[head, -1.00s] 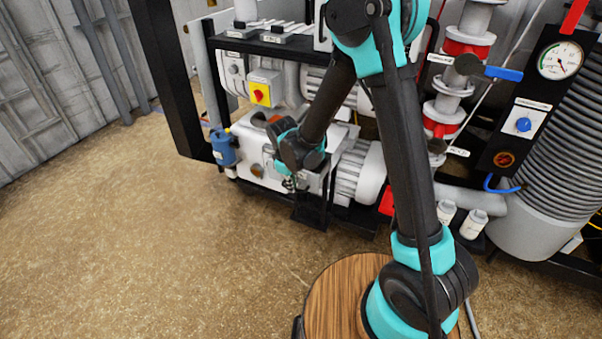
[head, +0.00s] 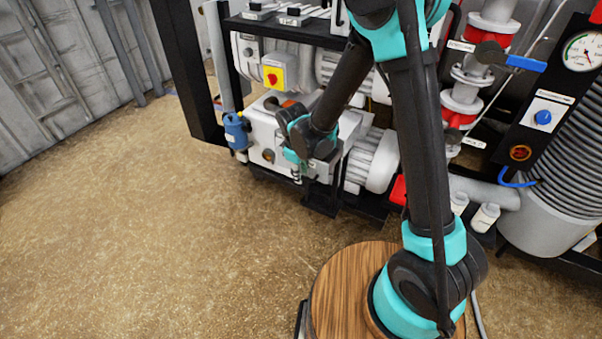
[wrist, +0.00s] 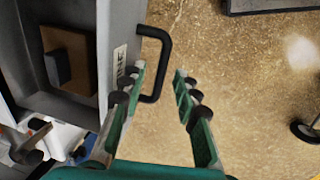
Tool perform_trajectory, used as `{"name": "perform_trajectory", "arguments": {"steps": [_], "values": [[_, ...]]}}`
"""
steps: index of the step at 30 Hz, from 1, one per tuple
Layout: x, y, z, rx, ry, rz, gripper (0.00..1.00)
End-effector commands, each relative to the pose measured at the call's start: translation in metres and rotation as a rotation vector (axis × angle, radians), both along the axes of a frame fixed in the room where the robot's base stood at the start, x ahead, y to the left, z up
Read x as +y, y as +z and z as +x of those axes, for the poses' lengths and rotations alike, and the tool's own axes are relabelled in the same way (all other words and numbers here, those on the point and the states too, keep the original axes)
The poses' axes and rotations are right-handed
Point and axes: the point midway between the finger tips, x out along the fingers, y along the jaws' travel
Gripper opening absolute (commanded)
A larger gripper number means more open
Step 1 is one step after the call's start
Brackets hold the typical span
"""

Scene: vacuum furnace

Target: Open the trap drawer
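The trap drawer (wrist: 85,14) is a grey open-topped box on the left of the wrist view. Its inside shows, with a brown square plate and a dark block in it. A black U-shaped handle (wrist: 165,50) stands out from its labelled front. My gripper (wrist: 160,76) is open, one finger on each side of the handle's bar. The left finger is close to the drawer front and the right finger is apart from the bar. In the head view my gripper (head: 298,174) is low in front of the pump unit; the arm hides much of the drawer there.
A blue canister (head: 236,131) stands left of the white pump housing (head: 266,128). A yellow switch box with a red knob (head: 273,76) is above. Black frame posts (head: 184,65) and a ribbed grey column (head: 560,150) flank the machine. The brown floor at front left is clear.

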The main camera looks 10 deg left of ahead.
Motion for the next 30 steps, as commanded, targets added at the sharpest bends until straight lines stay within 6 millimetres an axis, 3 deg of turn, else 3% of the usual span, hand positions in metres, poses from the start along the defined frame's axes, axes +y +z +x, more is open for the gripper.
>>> {"name": "perform_trajectory", "arguments": {"steps": [5,21,30], "values": [[0.001,0.017,-0.003,0.000,0.001,0.000,0.31],[0.007,0.102,-0.018,0.000,0.001,0.000,0.31],[0.008,0.116,-0.020,0.000,0.000,0.000,0.31]]}}
